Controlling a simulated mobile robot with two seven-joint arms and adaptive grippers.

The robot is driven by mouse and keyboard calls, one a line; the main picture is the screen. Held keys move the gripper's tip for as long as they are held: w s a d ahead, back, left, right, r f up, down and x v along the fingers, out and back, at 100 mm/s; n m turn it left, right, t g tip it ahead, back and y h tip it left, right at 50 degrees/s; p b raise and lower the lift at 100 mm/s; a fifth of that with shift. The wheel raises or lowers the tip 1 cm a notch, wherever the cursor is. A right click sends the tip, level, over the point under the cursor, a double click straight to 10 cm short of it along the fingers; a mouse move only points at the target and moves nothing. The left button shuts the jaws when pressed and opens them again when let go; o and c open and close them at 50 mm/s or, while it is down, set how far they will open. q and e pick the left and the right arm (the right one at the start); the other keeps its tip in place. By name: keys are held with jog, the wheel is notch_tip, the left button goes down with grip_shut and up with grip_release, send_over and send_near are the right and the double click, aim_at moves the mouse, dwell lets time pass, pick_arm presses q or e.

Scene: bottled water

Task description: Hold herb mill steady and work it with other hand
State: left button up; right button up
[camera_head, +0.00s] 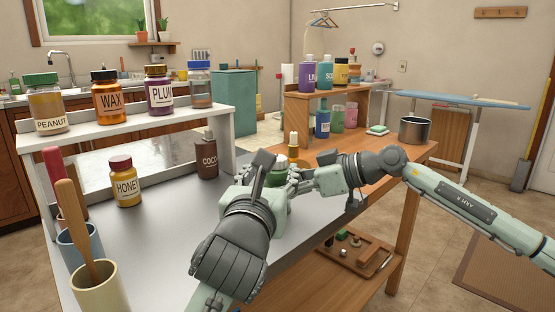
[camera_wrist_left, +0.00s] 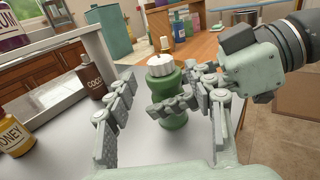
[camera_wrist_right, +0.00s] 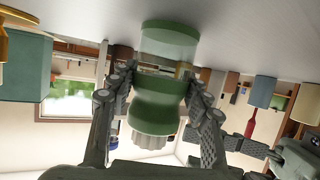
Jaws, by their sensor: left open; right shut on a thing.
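The herb mill is green with a ribbed silver-white knob on top. In the left wrist view the mill (camera_wrist_left: 176,110) stands upright on the grey counter; the right wrist view shows the mill (camera_wrist_right: 155,108) upside down. In the head view my left gripper mostly hides it. My right gripper (camera_wrist_right: 158,78) is shut on the mill's body from the right side; it also shows in the head view (camera_head: 300,180). My left gripper (camera_wrist_left: 168,82) is open, its fingers spread to either side of the mill's upper part, apart from the knob; it also shows in the head view (camera_head: 276,172).
A cocoa bottle (camera_head: 207,158) and a honey jar (camera_head: 126,186) stand left of the mill. A white shelf (camera_head: 130,122) with several jars is behind them. Cups with utensils, including a cream cup (camera_head: 100,292), stand front left. A metal pot (camera_head: 414,131) is on the wooden table.

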aim_at(278, 163)
pick_arm(q)
jog(key=w, duration=0.4)
jog(key=w+d, duration=0.1)
jog(key=w, duration=0.2)
jog(key=c, duration=1.2)
jog(key=shift+n+y, duration=1.5)
jog(key=shift+y, duration=0.8)
jog(key=o, duration=1.2)
